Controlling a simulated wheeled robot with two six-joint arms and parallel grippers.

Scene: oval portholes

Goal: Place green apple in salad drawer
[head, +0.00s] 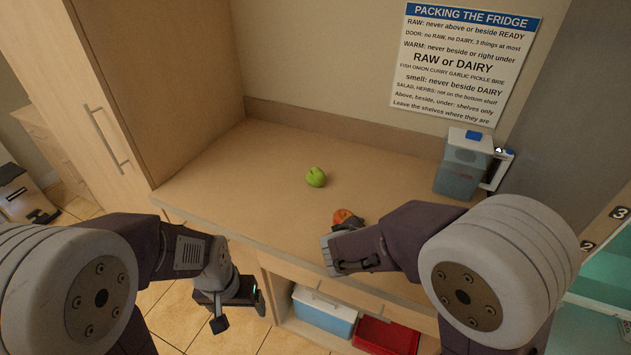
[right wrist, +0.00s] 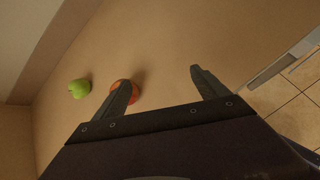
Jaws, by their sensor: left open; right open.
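My left gripper (head: 236,310) hangs low in front of the counter, over the floor, apart from the apple. It is open and appears empty. The salad drawer cannot be made out; part of a fridge interior (head: 606,275) with greenish shelves shows at the right edge.
An orange-red round item (head: 343,216) lies on the countertop, partly behind my right arm and one right finger. Below the counter are a blue-white box (head: 324,312) and a red bin (head: 386,336). The back left countertop is clear.

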